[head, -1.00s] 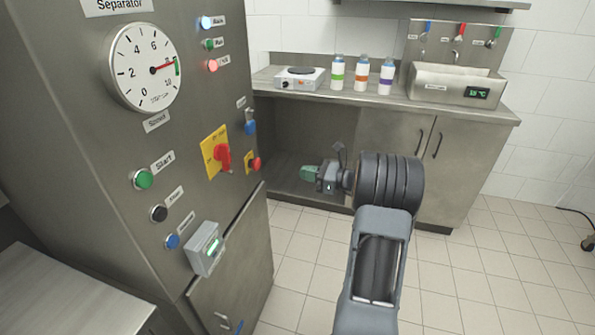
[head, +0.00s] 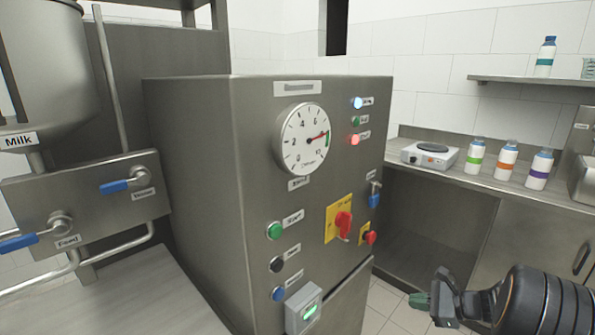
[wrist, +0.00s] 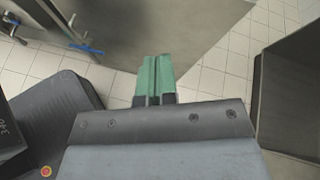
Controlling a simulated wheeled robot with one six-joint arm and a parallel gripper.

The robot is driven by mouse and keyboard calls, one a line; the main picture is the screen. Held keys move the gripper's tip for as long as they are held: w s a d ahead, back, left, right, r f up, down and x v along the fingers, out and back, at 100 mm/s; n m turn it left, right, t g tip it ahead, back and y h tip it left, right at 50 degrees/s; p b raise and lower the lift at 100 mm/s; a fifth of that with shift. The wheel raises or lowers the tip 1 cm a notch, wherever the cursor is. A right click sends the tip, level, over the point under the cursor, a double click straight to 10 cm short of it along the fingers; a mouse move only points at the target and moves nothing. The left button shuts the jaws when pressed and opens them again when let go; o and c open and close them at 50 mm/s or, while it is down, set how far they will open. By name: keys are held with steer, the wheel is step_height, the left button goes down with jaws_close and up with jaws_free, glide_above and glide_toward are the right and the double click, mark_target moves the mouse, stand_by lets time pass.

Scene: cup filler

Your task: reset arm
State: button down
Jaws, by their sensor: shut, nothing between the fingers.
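My gripper (head: 420,300) shows at the lower right of the head view, with my dark wrist behind it. Its green fingers are together and hold nothing. In the wrist view the gripper (wrist: 154,76) points away over the tiled floor, fingers side by side. It is apart from the separator cabinet (head: 200,170), which stands to its left in the head view.
The cabinet front carries a dial (head: 303,139), a start button (head: 274,230) and a red rotary switch (head: 343,224). Milk valves (head: 126,185) are at left. A counter at right holds a hot plate (head: 430,155) and three bottles (head: 506,160). Tiled floor (wrist: 205,70) lies below the gripper.

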steer(key=s+a+r+n+g+h+p, duration=0.1)
steer(key=s+a+r+n+h+p, duration=0.2)
steer(key=s+a+r+n+p, duration=0.2)
steer(key=s+a+r+n+g+h+p, duration=0.1)
steer(key=s+a+r+n+h+p, duration=0.3)
steer(key=r+n, duration=0.5)
steer(key=s+a+r+n+g+h+p, duration=0.2)
steer(key=s+a+r+n+h+p, duration=0.1)
steer(key=s+a+r+n+p, duration=0.4)
step_height(320, 180, up, 3)
steer(key=shift+s+a+r+n, duration=0.1)
steer(key=shift+s+a+n, duration=0.25)
steer(key=shift+s+n, duration=0.05)
steer(key=shift+a, duration=0.1)
